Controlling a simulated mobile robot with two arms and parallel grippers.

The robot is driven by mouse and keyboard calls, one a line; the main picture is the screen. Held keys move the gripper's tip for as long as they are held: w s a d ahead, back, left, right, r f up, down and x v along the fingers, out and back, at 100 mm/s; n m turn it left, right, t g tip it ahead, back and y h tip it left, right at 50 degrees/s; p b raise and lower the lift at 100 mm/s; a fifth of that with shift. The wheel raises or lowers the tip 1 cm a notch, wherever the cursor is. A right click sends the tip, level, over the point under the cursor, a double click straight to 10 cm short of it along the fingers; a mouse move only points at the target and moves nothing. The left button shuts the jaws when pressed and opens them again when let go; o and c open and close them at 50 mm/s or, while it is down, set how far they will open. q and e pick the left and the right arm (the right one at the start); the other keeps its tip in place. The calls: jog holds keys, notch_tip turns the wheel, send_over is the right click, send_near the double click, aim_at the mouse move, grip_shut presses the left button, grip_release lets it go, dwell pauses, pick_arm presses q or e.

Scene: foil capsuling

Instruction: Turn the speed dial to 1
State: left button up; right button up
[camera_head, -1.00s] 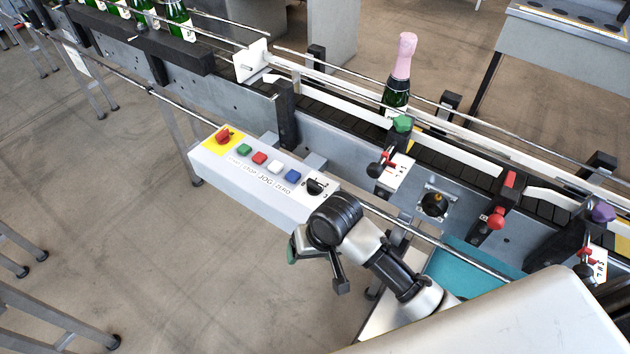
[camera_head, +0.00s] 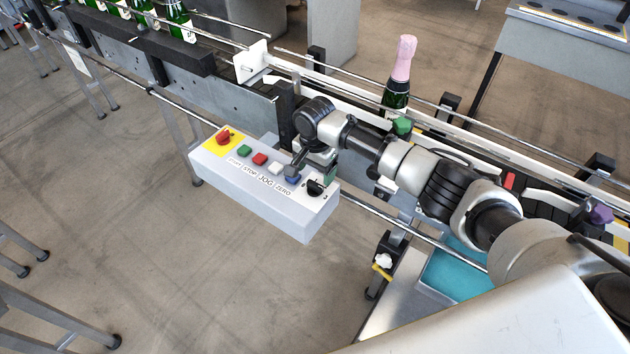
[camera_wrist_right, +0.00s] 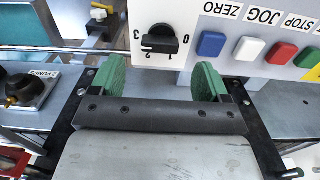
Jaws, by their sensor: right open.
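The black speed dial (camera_head: 315,187) sits at the right end of the white control box (camera_head: 250,192). In the right wrist view the dial (camera_wrist_right: 157,40) shows with the numbers 0 to 3 around it; which number it points to is hard to tell. My right gripper (camera_head: 312,168) is over the box's right end, close to the dial. In the right wrist view its green-padded fingers (camera_wrist_right: 160,82) are wide apart with nothing between them, and the dial lies just ahead, between their lines. My left gripper is not in view.
Blue (camera_head: 293,175), white (camera_head: 276,168), red (camera_head: 260,158) and green (camera_head: 244,149) buttons and a red stop knob (camera_head: 223,137) line the box. Behind it runs the conveyor (camera_head: 335,110) with rails and a pink-topped bottle (camera_head: 397,85).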

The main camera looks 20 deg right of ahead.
aim_at(315, 184)
jog(key=shift+f, duration=2.7)
jog(key=c, duration=0.9)
